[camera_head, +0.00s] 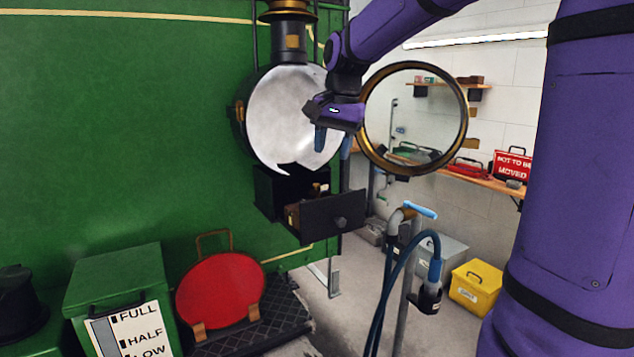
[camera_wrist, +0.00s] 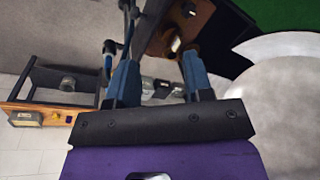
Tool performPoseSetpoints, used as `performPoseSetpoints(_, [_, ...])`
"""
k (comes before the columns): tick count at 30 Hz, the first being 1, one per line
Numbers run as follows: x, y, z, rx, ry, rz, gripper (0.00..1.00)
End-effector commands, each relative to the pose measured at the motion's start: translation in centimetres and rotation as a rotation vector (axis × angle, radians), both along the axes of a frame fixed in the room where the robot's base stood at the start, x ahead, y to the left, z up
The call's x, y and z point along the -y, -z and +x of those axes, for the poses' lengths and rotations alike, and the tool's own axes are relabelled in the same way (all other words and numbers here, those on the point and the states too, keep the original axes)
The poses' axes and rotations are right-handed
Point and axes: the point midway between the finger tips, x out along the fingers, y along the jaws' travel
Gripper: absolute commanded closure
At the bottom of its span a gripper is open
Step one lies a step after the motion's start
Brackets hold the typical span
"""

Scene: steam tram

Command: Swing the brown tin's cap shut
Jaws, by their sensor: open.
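A small brown object (camera_head: 293,215), perhaps the brown tin, sits in the open black drawer (camera_head: 325,216) below the big lamp. It seems to show in the wrist view (camera_wrist: 188,22) beyond the right finger, with a pale or brassy bit near it. It is small and partly hidden by the drawer, and I cannot make out its cap or how that stands. My gripper (camera_head: 333,146) hangs above the drawer, in front of the lamp's silver reflector (camera_head: 285,118). Its blue fingers (camera_wrist: 161,62) are apart with nothing between them.
The lamp's brass-rimmed glass door (camera_head: 372,150) stands swung open right of my gripper. A blue-handled hose stand (camera_head: 420,210) rises at front right. A red disc (camera_head: 220,292) and a green box (camera_head: 118,285) stand lower left. The green tram wall (camera_head: 120,130) bounds the left.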

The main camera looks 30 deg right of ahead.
Motion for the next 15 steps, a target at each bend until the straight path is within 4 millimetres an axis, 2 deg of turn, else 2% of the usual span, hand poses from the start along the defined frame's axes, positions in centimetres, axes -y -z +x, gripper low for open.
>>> performPoseSetpoints(1, [0.6,0.4,1.7,-0.023,0.049,0.003,0.53])
performPoseSetpoints(9, [3.1,3.0,9.6,-0.124,0.326,0.005,0.53])
performPoseSetpoints(15, [4.3,4.7,13.2,-0.169,0.464,-0.01,0.53])
